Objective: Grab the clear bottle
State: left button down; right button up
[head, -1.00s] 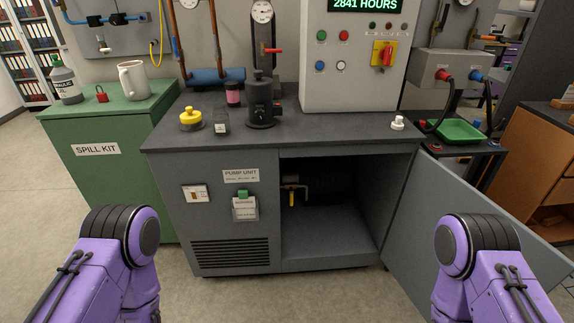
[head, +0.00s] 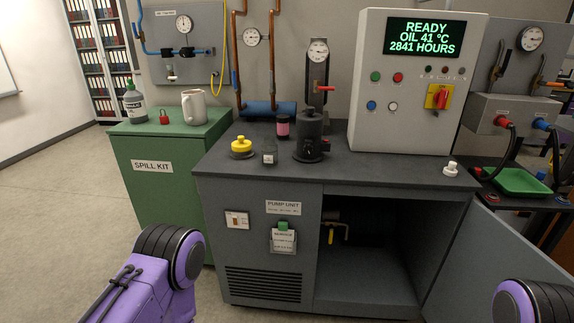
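No bottle here is plainly clear. A small dark, partly see-through container (head: 269,152) stands near the front of the pump unit's top. A small jar with pink contents or label (head: 283,127) stands behind it. I cannot tell which is the clear bottle. Purple parts of my two arms show at the bottom left and bottom right. Neither gripper is in view.
The pump unit top (head: 390,172) also holds a yellow-capped item (head: 241,147), a black pump-like device (head: 311,136), a control box (head: 412,82) and a white knob (head: 450,169). A mug (head: 194,106) and red padlock (head: 164,117) sit beside the grey bottle. The pump unit's door (head: 480,265) hangs open.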

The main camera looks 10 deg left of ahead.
aim_at(270, 155)
jog(key=k, duration=0.55)
jog(key=z, duration=0.55)
jog(key=i, duration=1.55)
jog(key=u, duration=0.4)
